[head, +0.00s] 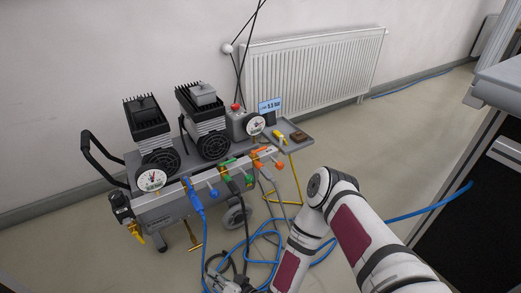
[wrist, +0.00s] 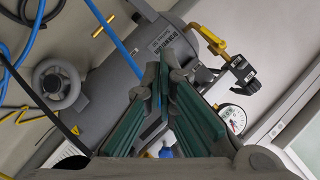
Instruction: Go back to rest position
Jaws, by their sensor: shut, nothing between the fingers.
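My gripper (wrist: 162,78) is shut and empty in the wrist view, its green-padded fingers meeting at the tips. In the head view my gripper (head: 228,282) is low in the frame, in front of the compressor (head: 175,215), with blue hose partly around it. The compressor has two black-finned motors, a silver manifold with coloured valves, and gauges. In the wrist view its grey tank (wrist: 125,90) lies beyond the fingers, with a yellow pipe fitting (wrist: 208,38) at upper right. I cannot tell whether the fingers touch anything.
Blue hose (head: 262,247) lies in loops beside my arm. A small side tray (head: 301,142) holds small items. A white radiator (head: 312,72) is on the back wall. A workbench (head: 500,88) stands at the right.

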